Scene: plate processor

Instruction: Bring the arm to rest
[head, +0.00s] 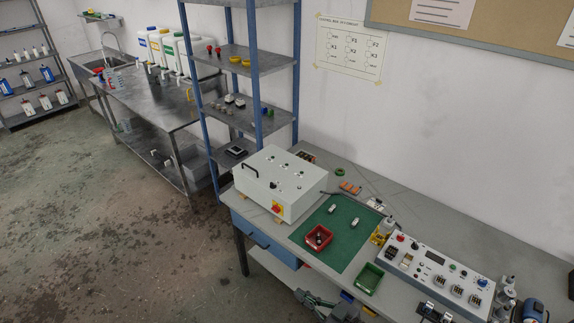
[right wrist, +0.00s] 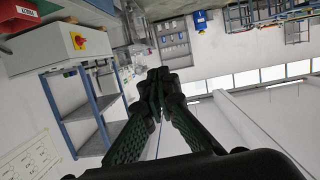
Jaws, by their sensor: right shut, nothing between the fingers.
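My right gripper (head: 303,296) shows at the bottom edge of the head view, in front of the workbench (head: 400,205). It is dark, with its fingers pointing left. In the right wrist view its two ribbed fingers (right wrist: 159,78) meet at the tips, shut with nothing between them. The fingers are clear of the shelf and the grey box behind them in that view. My left gripper is in neither view.
On the bench are a grey control box (head: 270,188), a green mat (head: 345,252), a red bin (head: 318,238), a green bin (head: 370,277) and a control panel (head: 440,268). A blue-framed shelf (head: 258,120) stands behind. Open floor (head: 130,250) lies at left.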

